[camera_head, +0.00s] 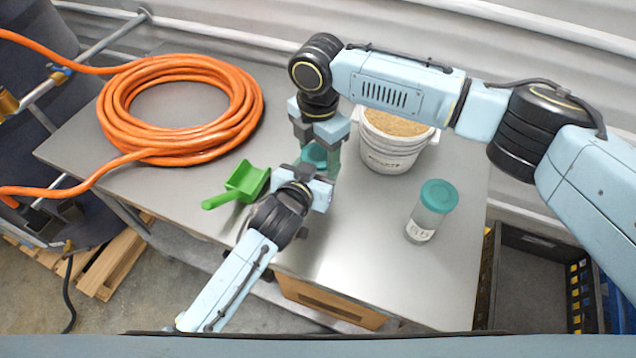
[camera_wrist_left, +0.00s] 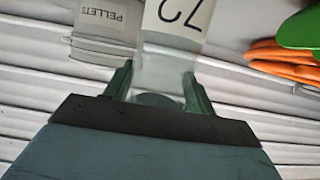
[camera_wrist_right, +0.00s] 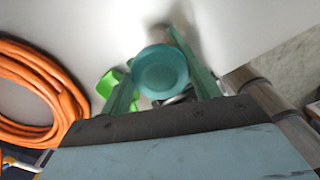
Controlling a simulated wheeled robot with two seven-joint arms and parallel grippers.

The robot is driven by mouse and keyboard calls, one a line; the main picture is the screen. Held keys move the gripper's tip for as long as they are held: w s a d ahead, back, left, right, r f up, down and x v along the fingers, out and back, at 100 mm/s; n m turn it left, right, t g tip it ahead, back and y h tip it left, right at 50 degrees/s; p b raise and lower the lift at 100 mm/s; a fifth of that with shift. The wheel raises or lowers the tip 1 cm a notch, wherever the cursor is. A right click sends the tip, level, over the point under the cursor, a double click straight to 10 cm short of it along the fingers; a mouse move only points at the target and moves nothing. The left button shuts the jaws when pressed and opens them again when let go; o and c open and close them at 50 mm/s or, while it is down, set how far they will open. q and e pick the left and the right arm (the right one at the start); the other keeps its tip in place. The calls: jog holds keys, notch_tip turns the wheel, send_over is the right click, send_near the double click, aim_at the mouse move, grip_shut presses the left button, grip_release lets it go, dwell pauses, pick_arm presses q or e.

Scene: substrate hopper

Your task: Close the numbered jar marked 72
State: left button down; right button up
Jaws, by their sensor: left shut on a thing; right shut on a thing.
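The jar marked 72 is clear with a white label, seen upside down in the left wrist view (camera_wrist_left: 180,18). My left gripper (camera_wrist_left: 160,82) is shut on its body. A round teal lid (camera_wrist_right: 160,72) shows from above in the right wrist view, between the fingers of my right gripper (camera_wrist_right: 161,84), which is shut on it. In the head view a bit of teal lid (camera_head: 314,154) shows between the two grippers, and the arms hide most of the jar. The lid is over the jar; I cannot tell whether it is seated on the rim.
A second clear jar with a teal lid (camera_head: 438,196) stands on the right of the grey table (camera_head: 350,270). A white bucket of pellets (camera_head: 392,155) stands behind the grippers. A green scoop (camera_head: 240,185) and an orange hose coil (camera_head: 180,140) lie to the left.

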jog(key=m, duration=0.2)
jog(key=shift+m, duration=0.4)
jog(key=o, duration=1.1)
jog(key=shift+r, duration=0.1)
jog(key=shift+r, duration=2.15)
jog(key=shift+c, duration=0.5)
